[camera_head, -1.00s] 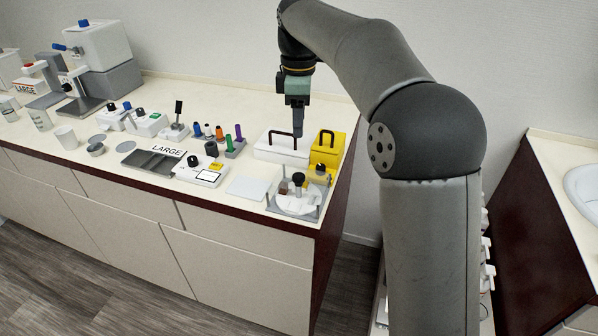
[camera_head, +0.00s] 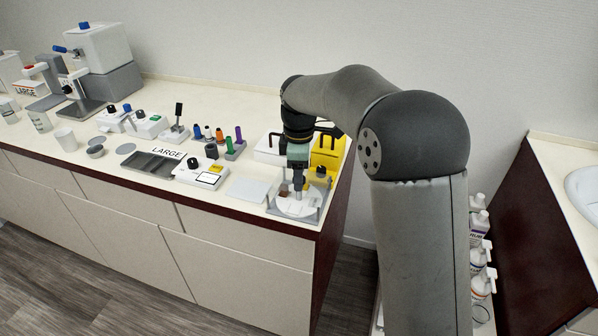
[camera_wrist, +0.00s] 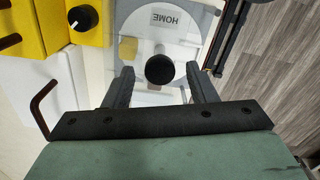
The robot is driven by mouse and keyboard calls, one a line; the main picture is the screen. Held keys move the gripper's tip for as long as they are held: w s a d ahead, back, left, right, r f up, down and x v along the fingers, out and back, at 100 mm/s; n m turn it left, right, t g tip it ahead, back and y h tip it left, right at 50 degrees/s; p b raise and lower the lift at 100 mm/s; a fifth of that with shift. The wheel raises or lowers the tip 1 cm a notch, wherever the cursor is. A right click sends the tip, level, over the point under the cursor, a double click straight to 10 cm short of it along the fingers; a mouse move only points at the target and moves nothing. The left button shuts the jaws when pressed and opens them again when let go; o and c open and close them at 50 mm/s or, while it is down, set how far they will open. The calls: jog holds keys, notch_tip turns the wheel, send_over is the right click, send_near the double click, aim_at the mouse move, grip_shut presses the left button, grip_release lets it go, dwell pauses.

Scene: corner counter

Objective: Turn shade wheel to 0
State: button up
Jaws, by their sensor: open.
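The shade wheel is a white disc (camera_head: 296,208) in a grey frame at the counter's front right corner. In the wrist view the disc (camera_wrist: 188,42) carries the label HOME, which appears upside down, and a round black knob (camera_wrist: 159,69). My gripper (camera_head: 298,188) points down over the wheel. In the wrist view its two fingers (camera_wrist: 160,72) are open, one on each side of the knob, with gaps showing. I cannot tell how far down they reach along it. My gripper hides the knob in the head view. No 0 mark is readable.
A yellow box (camera_head: 328,150) and a white box with dark handles stand behind the wheel. A pale flat plate (camera_head: 247,190) lies left of the frame. The counter edge is close on the right.

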jog(key=c, duration=1)
jog(key=shift+m, duration=0.6)
jog(key=shift+m+p, duration=0.45)
jog(key=shift+m, duration=1.15)
jog(key=shift+m+p, duration=0.3)
jog(key=shift+m, duration=4.2)
jog(key=shift+m+p, duration=0.4)
jog(key=shift+m, duration=1.9)
